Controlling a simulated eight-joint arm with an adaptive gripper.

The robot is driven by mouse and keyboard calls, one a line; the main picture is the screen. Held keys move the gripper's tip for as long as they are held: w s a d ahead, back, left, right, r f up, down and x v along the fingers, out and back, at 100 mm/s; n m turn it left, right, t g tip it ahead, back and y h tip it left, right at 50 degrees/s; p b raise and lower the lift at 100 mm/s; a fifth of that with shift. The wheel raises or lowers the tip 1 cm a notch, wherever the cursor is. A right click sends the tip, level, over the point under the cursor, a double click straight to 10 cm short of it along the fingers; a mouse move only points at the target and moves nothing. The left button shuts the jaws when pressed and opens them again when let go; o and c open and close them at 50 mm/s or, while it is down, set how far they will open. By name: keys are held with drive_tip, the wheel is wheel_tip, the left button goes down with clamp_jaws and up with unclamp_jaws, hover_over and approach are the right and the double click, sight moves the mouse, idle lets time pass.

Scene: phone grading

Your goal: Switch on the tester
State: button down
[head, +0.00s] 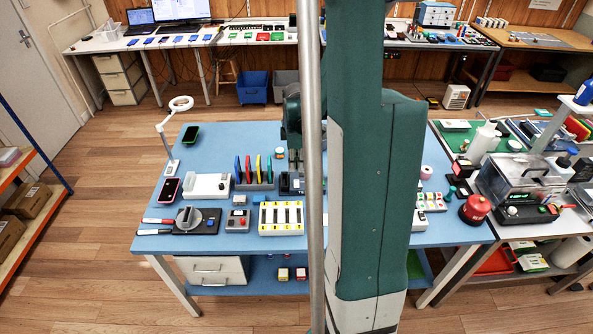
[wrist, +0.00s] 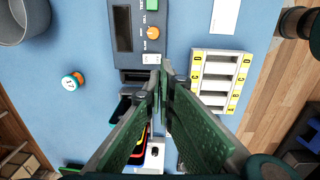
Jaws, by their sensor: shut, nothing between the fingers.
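The tester (wrist: 123,28) shows in the wrist view as a dark-blue unit with a dark screen. A green button (wrist: 152,5) and a round orange knob (wrist: 153,33) sit on its right side, and a dark slotted part (wrist: 135,76) adjoins its lower end. In the head view a small dark unit, probably the tester (head: 291,183), shows partly behind my arm. My gripper (wrist: 164,72) is shut and empty, its tips appearing below the orange knob, apart from it in the picture. Its height above the table is hard to tell. The head view hides the gripper.
A white slotted tray with yellow labels (wrist: 246,55) lies right of the fingers in the wrist view. A rack of coloured phones (head: 256,186) stands left of the tester in the head view.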

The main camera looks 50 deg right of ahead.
sight(296, 182)
drive_tip(key=shift+s+a+r, duration=0.1)
drive_tip(key=shift+r, duration=0.85)
drive_tip(key=shift+s+a+r, duration=0.1)
drive_tip(key=shift+r, duration=0.85)
drive_tip(key=shift+w+d+r+t+h, duration=0.3)
drive_tip(key=shift+w+d+t+h, duration=0.1)
drive_tip(key=shift+w+d, duration=0.1)
drive_tip(key=shift+f, duration=0.1)
drive_tip(key=shift+w+d+f+b, duration=0.2)
drive_tip(key=shift+f+b, duration=0.05)
drive_tip(key=shift+f, duration=2.05)
drive_tip(key=shift+w+d+f+b, duration=0.25)
drive_tip(key=shift+f, duration=2)
drive_tip(key=shift+w+d+f+b, duration=0.2)
drive_tip(key=shift+f+b, duration=0.05)
drive_tip(key=shift+f, duration=2.05)
